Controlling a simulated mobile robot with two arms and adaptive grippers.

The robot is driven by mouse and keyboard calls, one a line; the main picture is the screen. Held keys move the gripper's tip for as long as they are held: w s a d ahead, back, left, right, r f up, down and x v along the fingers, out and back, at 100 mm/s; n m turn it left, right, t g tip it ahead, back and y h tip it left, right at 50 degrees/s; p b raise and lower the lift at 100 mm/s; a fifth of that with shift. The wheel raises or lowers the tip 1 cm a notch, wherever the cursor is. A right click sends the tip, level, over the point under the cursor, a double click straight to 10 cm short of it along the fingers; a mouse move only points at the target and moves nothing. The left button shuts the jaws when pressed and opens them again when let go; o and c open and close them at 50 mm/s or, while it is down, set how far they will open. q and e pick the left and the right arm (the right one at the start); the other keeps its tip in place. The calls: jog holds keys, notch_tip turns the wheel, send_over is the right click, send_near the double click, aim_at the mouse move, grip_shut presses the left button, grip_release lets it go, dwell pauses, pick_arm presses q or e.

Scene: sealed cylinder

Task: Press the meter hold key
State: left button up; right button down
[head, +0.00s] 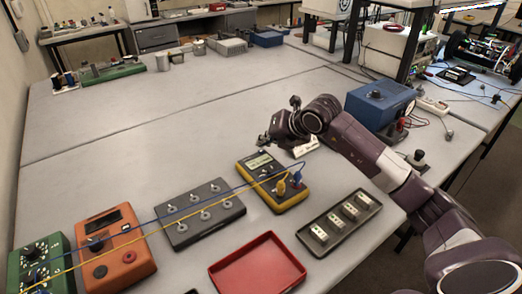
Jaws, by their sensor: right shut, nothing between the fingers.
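The meter (264,168) is a yellow-edged handheld unit with a grey display, lying on the table right of centre. Blue and yellow leads are plugged into its near end. Its keys are too small to tell apart, so I cannot pick out the hold key. My right gripper (264,143) is shut and empty, just beyond the meter's far end and above the table. I cannot tell how high it is or whether it touches the meter. My left gripper is out of view.
A grey terminal box (199,212), an orange instrument (117,255) and a green box (40,262) stand to the left, with leads strung across them. A red tray (257,265) and a dark tray of parts (341,222) lie nearer. A blue box (379,105) stands at right.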

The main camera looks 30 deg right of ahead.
aim_at(263, 152)
jog(key=shift+r+p, duration=1.5)
jog(key=shift+r, duration=1.05)
